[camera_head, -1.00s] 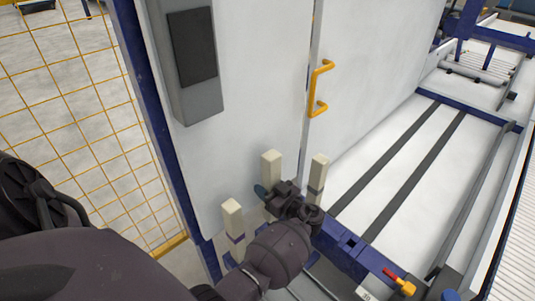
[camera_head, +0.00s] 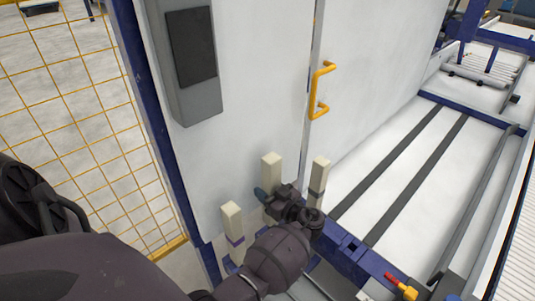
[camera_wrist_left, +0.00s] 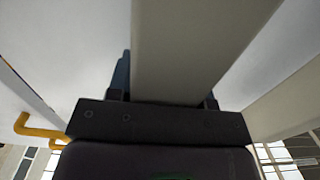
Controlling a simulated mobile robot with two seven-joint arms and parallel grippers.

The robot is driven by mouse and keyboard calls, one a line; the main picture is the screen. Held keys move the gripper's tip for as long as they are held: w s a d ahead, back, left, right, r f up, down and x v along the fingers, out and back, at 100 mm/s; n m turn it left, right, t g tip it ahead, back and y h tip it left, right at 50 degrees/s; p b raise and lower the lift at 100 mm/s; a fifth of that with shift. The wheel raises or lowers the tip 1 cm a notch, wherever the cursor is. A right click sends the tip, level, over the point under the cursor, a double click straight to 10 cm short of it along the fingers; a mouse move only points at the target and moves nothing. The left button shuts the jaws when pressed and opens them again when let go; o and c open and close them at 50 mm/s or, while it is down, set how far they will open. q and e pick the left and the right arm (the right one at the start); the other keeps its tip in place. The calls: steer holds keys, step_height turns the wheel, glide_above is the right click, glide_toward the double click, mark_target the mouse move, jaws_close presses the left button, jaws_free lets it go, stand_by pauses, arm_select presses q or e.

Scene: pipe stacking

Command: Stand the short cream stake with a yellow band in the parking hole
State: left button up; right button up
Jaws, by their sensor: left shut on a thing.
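A cream square stake (camera_head: 271,171) stands upright in the head view, between two other cream stakes. The held stake also shows in the left wrist view (camera_wrist_left: 190,45), large and close, rising from between the jaws. Its lower end and the parking hole are hidden behind my gripper and arm. My right gripper is out of view.
A cream stake with a purple band (camera_head: 232,221) stands left of my gripper. Another with a dark band (camera_head: 318,182) stands close on its right. A white cabinet wall (camera_head: 250,80) with a yellow handle (camera_head: 314,92) rises behind. Yellow mesh fencing (camera_head: 75,130) is at left.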

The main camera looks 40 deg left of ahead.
arm_select(q)
steer(key=shift+f+b, duration=0.35)
steer(key=shift+b, duration=0.05)
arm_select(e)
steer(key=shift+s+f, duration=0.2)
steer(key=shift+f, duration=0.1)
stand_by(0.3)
